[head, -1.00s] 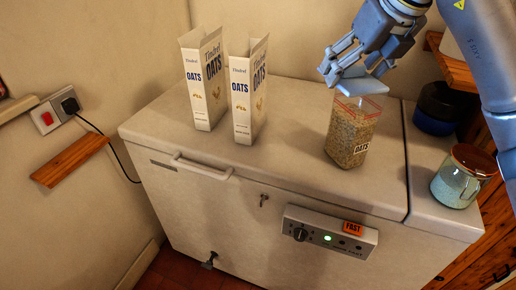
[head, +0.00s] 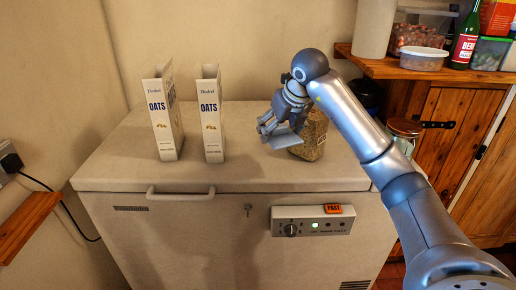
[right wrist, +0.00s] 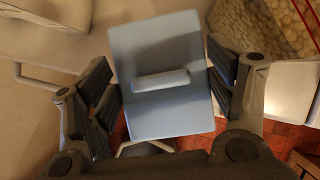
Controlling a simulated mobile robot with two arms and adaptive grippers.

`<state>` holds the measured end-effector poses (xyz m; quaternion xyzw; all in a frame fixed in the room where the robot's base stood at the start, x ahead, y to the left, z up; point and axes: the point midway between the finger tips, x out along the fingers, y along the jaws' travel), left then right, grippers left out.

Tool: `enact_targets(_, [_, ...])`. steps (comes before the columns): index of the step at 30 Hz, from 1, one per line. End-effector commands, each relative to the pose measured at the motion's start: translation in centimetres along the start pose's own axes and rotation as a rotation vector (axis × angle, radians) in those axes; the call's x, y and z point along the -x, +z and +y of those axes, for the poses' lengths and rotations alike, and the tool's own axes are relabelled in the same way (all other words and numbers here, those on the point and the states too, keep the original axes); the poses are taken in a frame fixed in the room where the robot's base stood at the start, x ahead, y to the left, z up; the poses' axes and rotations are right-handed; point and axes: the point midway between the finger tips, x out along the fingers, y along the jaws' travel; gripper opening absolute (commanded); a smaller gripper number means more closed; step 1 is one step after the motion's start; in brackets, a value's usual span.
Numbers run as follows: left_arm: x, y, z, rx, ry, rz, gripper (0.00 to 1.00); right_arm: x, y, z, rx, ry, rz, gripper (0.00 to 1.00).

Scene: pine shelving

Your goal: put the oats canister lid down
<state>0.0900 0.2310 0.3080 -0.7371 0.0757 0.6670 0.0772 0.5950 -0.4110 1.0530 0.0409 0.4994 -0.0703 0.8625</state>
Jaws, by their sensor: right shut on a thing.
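The oats canister lid (head: 284,141) is a flat, pale blue square. In the right wrist view the lid (right wrist: 160,110) has a raised bar handle and sits between the two dark finger pads. My right gripper (head: 273,129) is shut on it and holds it above the chest freezer top, in front of and left of the oats canister. The oats canister (head: 312,140) is clear, full of oats and partly hidden by my right gripper and the lid. It also shows at the top right of the right wrist view (right wrist: 265,30). My left gripper is not in view.
Two oats cartons (head: 162,115) (head: 210,115) stand upright on the left of the chest freezer (head: 120,165). Its front strip between cartons and canister is clear. A jar (head: 402,133) stands right of the canister. A loaded shelf (head: 425,68) is at the upper right.

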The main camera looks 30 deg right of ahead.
Motion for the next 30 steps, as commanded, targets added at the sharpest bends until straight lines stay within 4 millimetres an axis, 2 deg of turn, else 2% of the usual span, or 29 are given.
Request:
enact_targets(8, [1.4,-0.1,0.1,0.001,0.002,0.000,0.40,-4.5,3.5,0.1,0.000,0.003,0.002,0.59])
enact_targets(12, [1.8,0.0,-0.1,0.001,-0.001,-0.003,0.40,-8.0,4.1,0.0,0.000,0.002,0.006,0.59])
enact_targets(15, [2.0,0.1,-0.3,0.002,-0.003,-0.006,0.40,-9.8,4.5,-0.1,0.000,0.002,0.003,0.59])
enact_targets(26, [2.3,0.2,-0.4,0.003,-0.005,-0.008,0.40,-12.5,4.9,-0.1,0.001,0.001,0.002,0.59])
enact_targets(30, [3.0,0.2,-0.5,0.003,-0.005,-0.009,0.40,-14.2,3.8,-0.1,0.002,0.002,0.005,0.59])
